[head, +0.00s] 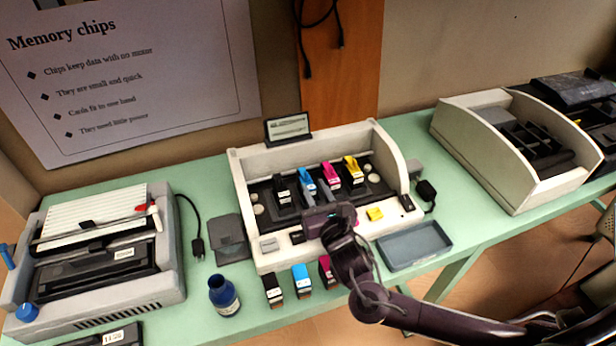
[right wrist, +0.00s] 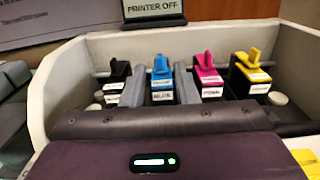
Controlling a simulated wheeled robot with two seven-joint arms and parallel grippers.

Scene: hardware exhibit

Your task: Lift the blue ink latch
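The blue ink latch (head: 304,175) stands up in the open printer (head: 386,140), between the black latch (head: 281,173) and the magenta latch (head: 328,171). A yellow latch (head: 352,163) is at the right end of the row. In the right wrist view the blue latch (right wrist: 161,67) is upright above a white label. My right gripper (head: 316,191) reaches in from the front. In the right wrist view its grey fingers (right wrist: 161,80) are apart, one on each side of the blue latch. I cannot tell whether they touch it. My left gripper is not in view.
The printer's small screen (right wrist: 153,9) reads "PRINTER OFF". Loose cartridges (head: 301,280), an ink bottle (head: 223,295) and a grey-blue tray (head: 414,247) lie in front. Another printer (head: 105,250) is at left, a cream open-topped unit (head: 515,150) at right.

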